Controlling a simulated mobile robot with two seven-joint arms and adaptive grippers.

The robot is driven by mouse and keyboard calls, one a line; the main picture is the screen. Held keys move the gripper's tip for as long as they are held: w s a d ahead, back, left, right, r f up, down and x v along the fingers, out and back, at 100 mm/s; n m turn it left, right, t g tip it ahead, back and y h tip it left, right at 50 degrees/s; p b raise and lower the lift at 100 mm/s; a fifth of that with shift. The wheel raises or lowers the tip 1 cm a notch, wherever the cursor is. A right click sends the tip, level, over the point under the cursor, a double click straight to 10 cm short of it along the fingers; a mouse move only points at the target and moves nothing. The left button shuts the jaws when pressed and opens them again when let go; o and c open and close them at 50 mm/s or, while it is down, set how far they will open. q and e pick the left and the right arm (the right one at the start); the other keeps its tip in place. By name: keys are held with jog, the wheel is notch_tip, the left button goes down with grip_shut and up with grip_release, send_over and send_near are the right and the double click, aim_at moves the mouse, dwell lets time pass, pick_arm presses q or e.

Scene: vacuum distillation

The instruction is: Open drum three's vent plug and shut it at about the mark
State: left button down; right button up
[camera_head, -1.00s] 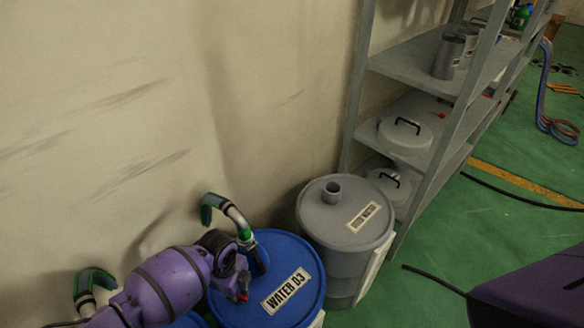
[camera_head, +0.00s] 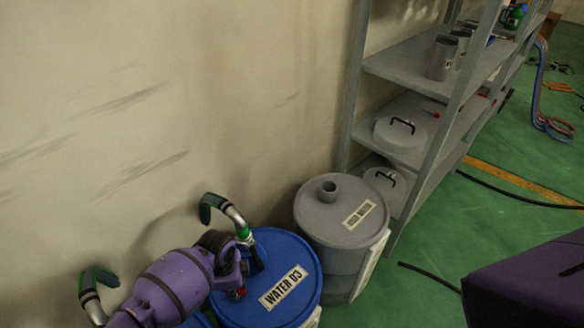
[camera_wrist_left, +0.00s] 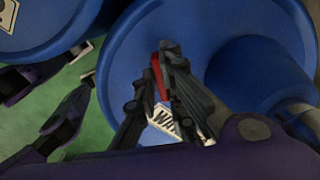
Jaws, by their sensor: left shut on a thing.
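Drum three is the blue drum (camera_head: 308,263) at the bottom of the head view, with a white label (camera_head: 283,288) reading WATER 03. My left gripper (camera_head: 238,292) is over the left part of its lid. In the left wrist view my left gripper's black fingers (camera_wrist_left: 166,68) are shut on a small red vent plug (camera_wrist_left: 156,78) on the blue lid (camera_wrist_left: 122,70). The fingers hide part of the plug, so how far it is turned is unclear. I cannot make out a mark.
A grey drum (camera_head: 345,252) with an open neck stands close right of drum three. Grey shelving (camera_head: 400,72) is behind it. A pipe with a green end (camera_head: 216,207) rises beside drum three near the wall. Another blue drum (camera_wrist_left: 50,28) shows in the wrist view.

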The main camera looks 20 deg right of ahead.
pick_arm(q)
jog(key=shift+a, duration=0.1)
pick_arm(e)
jog(key=shift+w, duration=0.1)
pick_arm(q)
jog(key=c, duration=1.8)
grip_release()
jog(key=shift+c, duration=0.2)
notch_tip(320, 180, up, 12)
pick_arm(e)
jog(key=shift+w+a+r, duration=0.1)
jog(key=shift+w+r, duration=0.15)
jog(key=shift+w, duration=0.6)
